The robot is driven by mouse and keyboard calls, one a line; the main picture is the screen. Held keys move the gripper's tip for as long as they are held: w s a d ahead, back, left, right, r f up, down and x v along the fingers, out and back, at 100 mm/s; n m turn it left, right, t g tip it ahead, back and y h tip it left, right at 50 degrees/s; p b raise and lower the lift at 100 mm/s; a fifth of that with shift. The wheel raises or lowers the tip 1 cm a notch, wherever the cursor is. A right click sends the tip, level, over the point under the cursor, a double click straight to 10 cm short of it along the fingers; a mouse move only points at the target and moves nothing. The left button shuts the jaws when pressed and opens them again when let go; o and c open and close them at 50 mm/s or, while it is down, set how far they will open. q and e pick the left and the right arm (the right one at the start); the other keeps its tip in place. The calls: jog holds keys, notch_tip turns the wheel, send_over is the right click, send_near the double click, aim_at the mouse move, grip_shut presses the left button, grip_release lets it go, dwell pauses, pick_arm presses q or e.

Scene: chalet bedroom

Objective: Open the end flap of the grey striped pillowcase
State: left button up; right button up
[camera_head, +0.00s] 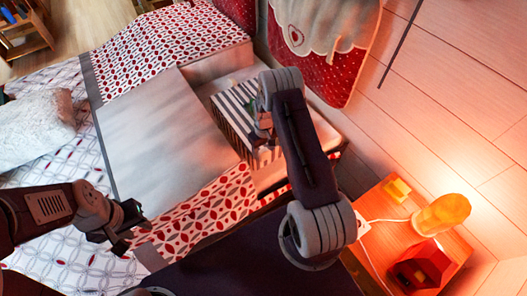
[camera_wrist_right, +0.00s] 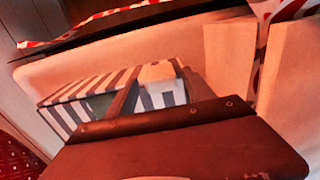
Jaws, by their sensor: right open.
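The grey and white striped pillowcase (camera_head: 232,112) lies at the head of the bed by the wall, like a boxy block. It also shows in the right wrist view (camera_wrist_right: 62,112), with dark and white stripes and a small beige patch (camera_wrist_right: 157,72) on it. My right gripper (camera_head: 262,124) is open at the pillowcase's right side. In its wrist view its two fingers (camera_wrist_right: 160,92) stand apart in front of the striped face; I cannot tell whether they touch it. The end flap is not clearly visible. My left gripper (camera_head: 130,222) looks open and empty over the bed's near edge.
A grey-white sheet (camera_head: 160,125) and a red patterned cover (camera_head: 165,45) lie on the bed. A fluffy white pillow (camera_head: 35,130) is at left. A nightstand (camera_head: 375,210) with a lit lamp (camera_head: 441,214) and a red house-shaped object (camera_head: 420,264) stands right of my right arm.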

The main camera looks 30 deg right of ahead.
jog(key=shift+a+f, duration=0.1)
jog(key=shift+f, duration=0.3)
grip_shut()
jog(key=shift+s, duration=0.1)
